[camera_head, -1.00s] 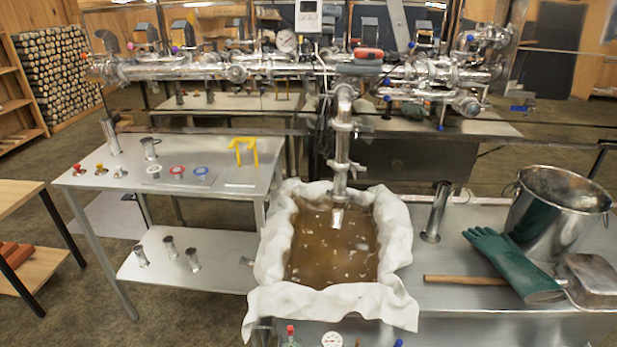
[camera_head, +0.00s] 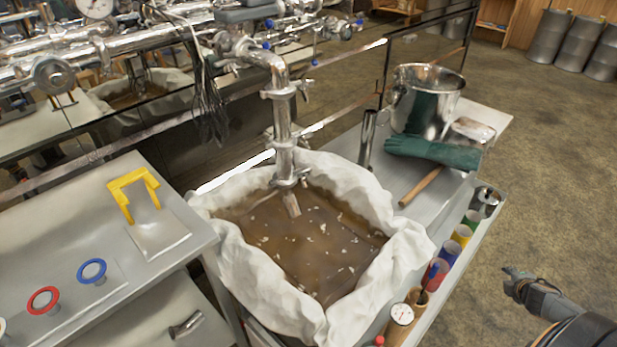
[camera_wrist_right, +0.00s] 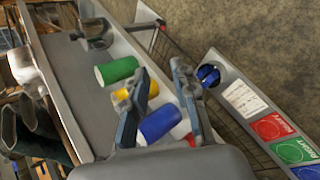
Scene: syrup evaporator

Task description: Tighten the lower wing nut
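A vertical steel pipe (camera_head: 282,120) hangs from the pipework over a cloth-lined pan (camera_head: 378,205) of brown liquid. An upper clamp (camera_head: 278,92) and a lower clamp (camera_head: 290,181) sit on this pipe, with small metal parts jutting out beside them. The lower wing nut is too small to tell apart surely from the lower clamp. My right gripper (camera_head: 514,282) is at the far right over the floor, well away from the pipe. It shows in the right wrist view (camera_wrist_right: 163,82) with fingers apart and nothing between them. My left gripper is out of view.
Coloured cylinders stand along the pan's right side, including a green one (camera_wrist_right: 117,71) and a blue one (camera_wrist_right: 161,123). A steel bucket (camera_head: 427,100) and green glove (camera_head: 432,152) lie behind. A yellow bracket (camera_head: 134,190) stands left.

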